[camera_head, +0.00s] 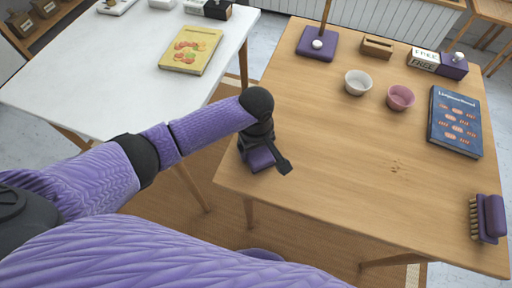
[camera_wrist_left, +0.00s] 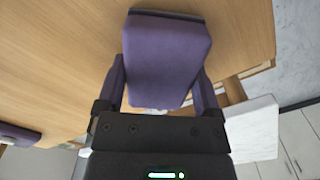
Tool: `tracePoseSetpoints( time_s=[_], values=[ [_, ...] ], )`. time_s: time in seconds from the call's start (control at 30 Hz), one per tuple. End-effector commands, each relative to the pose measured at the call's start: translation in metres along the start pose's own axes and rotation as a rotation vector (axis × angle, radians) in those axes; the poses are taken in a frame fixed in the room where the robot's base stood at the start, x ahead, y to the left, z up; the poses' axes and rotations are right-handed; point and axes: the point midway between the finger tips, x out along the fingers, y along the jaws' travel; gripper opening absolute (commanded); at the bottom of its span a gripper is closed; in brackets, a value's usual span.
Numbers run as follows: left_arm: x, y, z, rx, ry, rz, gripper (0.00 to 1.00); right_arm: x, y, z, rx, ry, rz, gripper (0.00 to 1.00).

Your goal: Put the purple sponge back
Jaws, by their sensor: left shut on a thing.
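My left gripper (camera_head: 262,150) is over the left edge of the wooden table, near its front. It is shut on the purple sponge (camera_head: 261,159), which is mostly hidden under the gripper in the head view. In the left wrist view the sponge (camera_wrist_left: 166,58) sits between the two fingers (camera_wrist_left: 162,88), with a thin dark layer along its far edge. I cannot tell whether the sponge touches the table. My right gripper is not in view.
The wooden table (camera_head: 330,150) has a brown stain (camera_head: 396,167), a purple brush (camera_head: 488,218), a blue book (camera_head: 456,122), a white bowl (camera_head: 358,82), a pink bowl (camera_head: 400,97), and a purple stand (camera_head: 317,44). A white table (camera_head: 110,75) with a yellow book (camera_head: 190,49) stands left. The wooden table's middle is clear.

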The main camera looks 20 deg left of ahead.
Motion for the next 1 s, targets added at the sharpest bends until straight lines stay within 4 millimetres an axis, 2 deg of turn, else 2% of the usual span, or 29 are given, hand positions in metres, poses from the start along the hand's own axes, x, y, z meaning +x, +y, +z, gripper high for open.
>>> tracePoseSetpoints(
  time_s=[0.07, 0.1, 0.17, 0.43, 0.53, 0.63, 0.8, 0.9, 1.0],
  values=[
    [0.002, 0.0, 0.0, 0.0, -0.001, 0.0, 0.29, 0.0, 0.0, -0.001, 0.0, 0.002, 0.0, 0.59],
    [0.003, 0.0, 0.0, 0.0, -0.001, 0.0, 0.86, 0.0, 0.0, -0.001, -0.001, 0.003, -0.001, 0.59],
    [0.003, 0.0, 0.0, 0.0, -0.001, 0.0, 0.99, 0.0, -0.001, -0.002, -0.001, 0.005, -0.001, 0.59],
    [-0.002, 0.0, 0.0, 0.0, 0.001, 0.001, 1.0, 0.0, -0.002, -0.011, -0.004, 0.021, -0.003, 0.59],
    [-0.025, 0.001, 0.0, 0.0, 0.002, 0.003, 1.0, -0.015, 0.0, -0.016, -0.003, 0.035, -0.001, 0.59],
    [-0.057, 0.001, 0.0, 0.0, 0.003, 0.004, 1.0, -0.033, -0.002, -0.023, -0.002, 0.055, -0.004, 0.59],
    [-0.101, 0.0, 0.0, 0.0, 0.002, 0.002, 1.0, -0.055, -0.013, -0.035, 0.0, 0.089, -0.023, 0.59],
    [-0.115, 0.001, 0.0, 0.0, 0.0, 0.002, 1.0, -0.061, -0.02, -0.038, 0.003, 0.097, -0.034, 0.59],
    [-0.121, 0.0, 0.0, 0.0, -0.001, 0.0, 1.0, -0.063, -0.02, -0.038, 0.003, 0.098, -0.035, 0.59]
  ],
)
